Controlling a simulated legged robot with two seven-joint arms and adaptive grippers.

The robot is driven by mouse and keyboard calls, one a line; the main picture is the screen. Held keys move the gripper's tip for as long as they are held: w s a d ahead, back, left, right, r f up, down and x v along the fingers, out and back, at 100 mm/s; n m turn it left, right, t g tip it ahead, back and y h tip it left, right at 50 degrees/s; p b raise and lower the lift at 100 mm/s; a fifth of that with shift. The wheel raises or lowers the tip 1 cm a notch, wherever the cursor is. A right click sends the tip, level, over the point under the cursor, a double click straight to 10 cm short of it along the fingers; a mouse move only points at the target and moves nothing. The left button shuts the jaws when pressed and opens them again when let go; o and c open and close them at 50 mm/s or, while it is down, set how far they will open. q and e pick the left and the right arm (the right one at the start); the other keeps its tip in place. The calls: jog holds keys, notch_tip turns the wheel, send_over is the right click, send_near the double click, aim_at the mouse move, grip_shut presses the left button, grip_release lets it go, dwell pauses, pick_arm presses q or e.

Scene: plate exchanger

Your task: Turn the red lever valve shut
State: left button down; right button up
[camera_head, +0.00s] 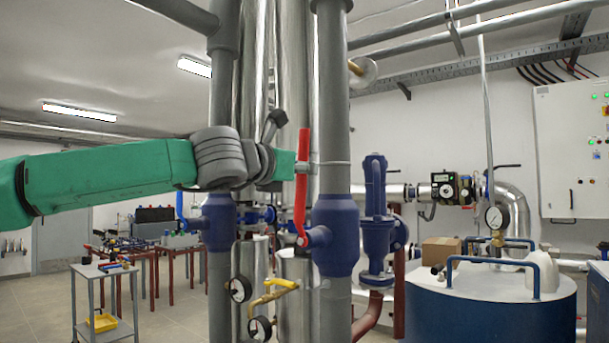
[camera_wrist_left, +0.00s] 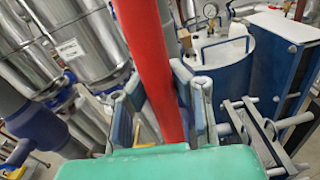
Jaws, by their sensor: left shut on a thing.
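The red lever (camera_head: 302,205) stands almost upright, in line with the grey vertical pipe. Its lower end joins the blue valve body (camera_head: 336,235) on that pipe. My left gripper (camera_head: 305,167) reaches in from the left and is shut on the upper part of the lever. In the left wrist view the red lever (camera_wrist_left: 151,62) runs down between the two fingers (camera_wrist_left: 166,108). The green casing hides the lever's near end there. My right gripper is in neither view.
A second blue valve body (camera_head: 218,222) with a blue handle is on the pipe to the left. Gauges (camera_head: 240,288) and a yellow lever (camera_head: 284,284) sit below. A blue tank (camera_head: 490,305) stands at the right, a trolley (camera_head: 105,290) at the left.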

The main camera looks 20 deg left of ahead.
pick_arm(q)
jog(key=s+d+f+m+b, duration=0.3)
jog(key=s+d+f+m, duration=0.15)
jog(key=d+m, duration=0.4)
jog(key=d+f+m+b, duration=0.4)
jog(key=f+m, duration=0.4)
jog(key=f, duration=0.3)
jog(key=shift+s+d+m+b, duration=0.25)
jog(key=shift+d+m+b, duration=0.15)
jog(key=shift+b, duration=0.15)
jog(key=shift+f, duration=0.15)
jog(key=c, duration=1.8)
grip_release()
jog(key=shift+c, duration=0.2)
jog(key=o, duration=0.5)
jog(key=shift+s+a, duration=0.1)
jog(key=shift+s, duration=0.15)
jog(key=v, duration=1.2)
jog(key=shift+s+a+r, duration=0.25)
jog(key=shift+s+r, duration=0.05)
jog(key=shift+r, duration=0.1)
